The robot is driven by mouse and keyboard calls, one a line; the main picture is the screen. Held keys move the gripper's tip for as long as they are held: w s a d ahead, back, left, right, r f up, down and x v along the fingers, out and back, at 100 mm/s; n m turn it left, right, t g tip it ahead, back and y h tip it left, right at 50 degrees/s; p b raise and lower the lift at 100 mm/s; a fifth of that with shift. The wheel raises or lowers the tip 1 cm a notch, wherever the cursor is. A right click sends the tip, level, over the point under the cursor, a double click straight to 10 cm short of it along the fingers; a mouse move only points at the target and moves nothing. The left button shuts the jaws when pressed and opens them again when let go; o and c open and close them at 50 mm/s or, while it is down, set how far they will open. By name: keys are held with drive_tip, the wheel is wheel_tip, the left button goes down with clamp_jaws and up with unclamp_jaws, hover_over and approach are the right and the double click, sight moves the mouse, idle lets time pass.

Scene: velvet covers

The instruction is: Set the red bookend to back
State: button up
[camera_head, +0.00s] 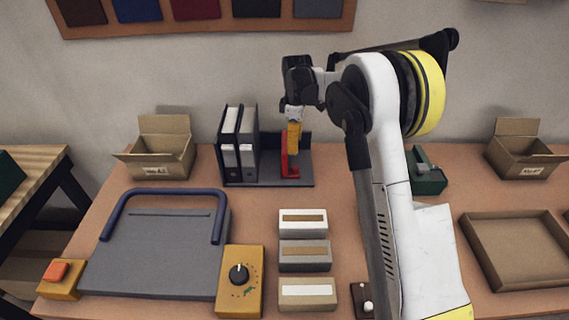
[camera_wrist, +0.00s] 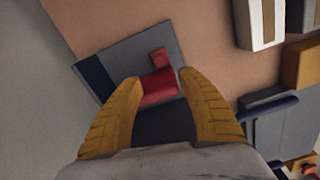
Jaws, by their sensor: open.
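The red bookend (camera_head: 284,165) stands on a dark grey rack (camera_head: 266,181), right of two black binders (camera_head: 239,145) standing upright with pale labels. My gripper (camera_head: 292,150), with yellow fingers, points down over the bookend and partly hides it. In the wrist view the red bookend (camera_wrist: 158,88) shows as an L shape on the grey base (camera_wrist: 122,58), between and just beyond the fingertips. My gripper (camera_wrist: 158,76) is open. I cannot tell whether a finger touches the bookend.
Cardboard boxes stand left (camera_head: 160,160) and right (camera_head: 520,158) at the back. A dark green device (camera_head: 428,178) is right of my arm. In front are a grey press (camera_head: 155,255), a yellow dial box (camera_head: 240,282) and small boxes (camera_head: 304,256). A shallow tray (camera_head: 485,277) lies right.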

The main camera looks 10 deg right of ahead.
sight(295, 167)
wheel_tip(295, 167, down, 11)
drive_tip(key=b, duration=0.3)
drive_tip(key=shift+r+b, duration=0.15)
drive_tip(key=shift+b, duration=0.15)
clamp_jaws()
drive_tip(key=shift+d, duration=0.1)
